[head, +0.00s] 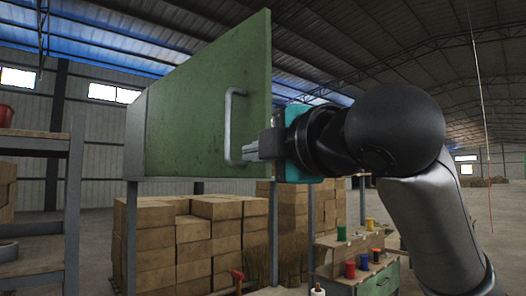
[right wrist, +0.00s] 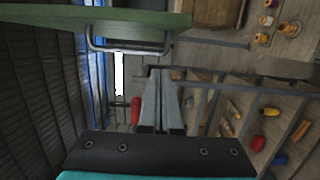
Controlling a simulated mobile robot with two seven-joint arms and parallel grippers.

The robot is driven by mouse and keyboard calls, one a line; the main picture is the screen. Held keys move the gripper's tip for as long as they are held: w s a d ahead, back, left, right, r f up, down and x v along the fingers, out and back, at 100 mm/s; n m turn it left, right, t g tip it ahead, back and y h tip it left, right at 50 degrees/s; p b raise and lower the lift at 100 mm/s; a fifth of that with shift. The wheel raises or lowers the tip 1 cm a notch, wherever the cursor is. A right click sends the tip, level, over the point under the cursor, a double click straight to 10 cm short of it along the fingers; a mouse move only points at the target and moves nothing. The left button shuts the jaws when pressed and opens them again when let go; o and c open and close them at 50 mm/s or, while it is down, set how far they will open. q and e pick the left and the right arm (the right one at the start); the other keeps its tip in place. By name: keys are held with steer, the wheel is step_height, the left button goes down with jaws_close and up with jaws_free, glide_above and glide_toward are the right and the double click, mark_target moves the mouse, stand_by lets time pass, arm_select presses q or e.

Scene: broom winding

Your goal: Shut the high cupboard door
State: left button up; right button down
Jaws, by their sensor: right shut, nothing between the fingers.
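The high cupboard's green door (head: 195,105) fills the middle of the head view. It stands open, its near edge swung out toward me, and hides the cupboard's inside. The cupboard's grey side (head: 135,140) shows at the left. A grey bar handle (head: 229,125) is on the door's face near its free edge. My right gripper (head: 248,154) is shut and empty beside the handle's lower end. In the right wrist view its fingertips (right wrist: 160,73) lie just below the handle (right wrist: 125,48) and the door (right wrist: 110,20). I cannot tell whether they touch. My left gripper is not in view.
Stacked cardboard boxes (head: 190,240) stand below the cupboard, among its thin posts. A low bench (head: 345,262) with coloured spools is at the lower right. A shelf rack (head: 35,145) stands at the far left.

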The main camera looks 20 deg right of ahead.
steer(key=w+d, duration=0.2)
steer(key=w, duration=0.1)
steer(key=w+d, duration=0.1)
steer(key=w, duration=0.1)
steer(key=shift+p, duration=0.4)
steer(key=shift+d, duration=0.2)
